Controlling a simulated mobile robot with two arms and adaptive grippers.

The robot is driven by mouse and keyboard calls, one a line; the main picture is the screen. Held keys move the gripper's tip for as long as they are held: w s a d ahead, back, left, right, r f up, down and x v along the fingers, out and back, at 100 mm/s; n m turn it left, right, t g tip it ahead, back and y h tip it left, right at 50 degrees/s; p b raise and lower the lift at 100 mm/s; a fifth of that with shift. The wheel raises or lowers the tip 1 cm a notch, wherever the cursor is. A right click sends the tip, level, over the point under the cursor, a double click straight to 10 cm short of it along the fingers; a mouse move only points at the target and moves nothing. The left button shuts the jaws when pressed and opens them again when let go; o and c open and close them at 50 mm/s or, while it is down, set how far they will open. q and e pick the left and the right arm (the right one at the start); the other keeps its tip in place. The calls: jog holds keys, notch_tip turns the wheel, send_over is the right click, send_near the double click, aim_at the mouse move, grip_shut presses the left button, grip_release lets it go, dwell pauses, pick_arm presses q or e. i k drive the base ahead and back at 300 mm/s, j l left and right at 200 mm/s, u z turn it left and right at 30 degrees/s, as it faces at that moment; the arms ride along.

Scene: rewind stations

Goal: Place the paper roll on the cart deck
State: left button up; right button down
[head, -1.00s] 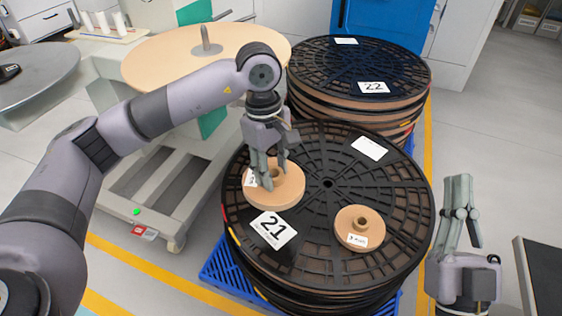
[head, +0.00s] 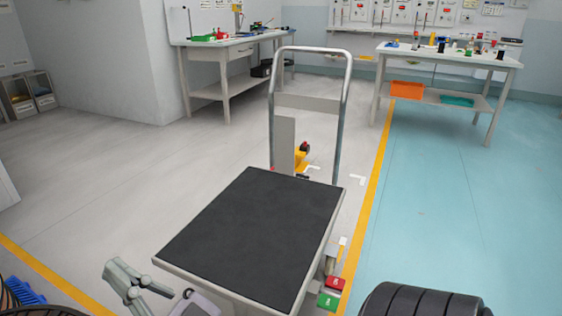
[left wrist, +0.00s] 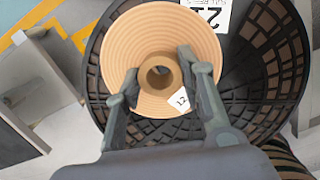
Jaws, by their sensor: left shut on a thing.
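The paper roll (left wrist: 155,28) is a tan disc with a raised hollow core and a small white label, in the left wrist view. My left gripper (left wrist: 158,70) is shut on its core, one finger on each side. The black reel (left wrist: 255,90) with a "21" label is behind the roll; I cannot tell whether they touch. In the head view the cart deck (head: 255,228) is a bare black mat with a pale rim, in the middle. My right gripper (head: 141,282) is open and empty at the deck's near left corner. My left gripper is outside the head view.
The cart's upright metal handle (head: 347,110) rises at the deck's far end. Workbenches (head: 225,45) and (head: 450,55) stand at the back. A blue pallet corner (head: 22,291) shows at lower left. Grey floor left of the cart is clear.

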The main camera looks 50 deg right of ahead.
aim_at(265, 244)
jog(key=l+z, duration=0.15)
jog(key=z, duration=0.3)
jog(key=i+l+z, duration=0.1)
jog(key=z, duration=0.4)
jog(key=i+z, duration=0.1)
jog(key=z, duration=0.35)
jog(key=i+l+z, duration=0.1)
jog(key=z, duration=0.35)
jog(key=i, duration=0.2)
jog(key=l+z, duration=0.05)
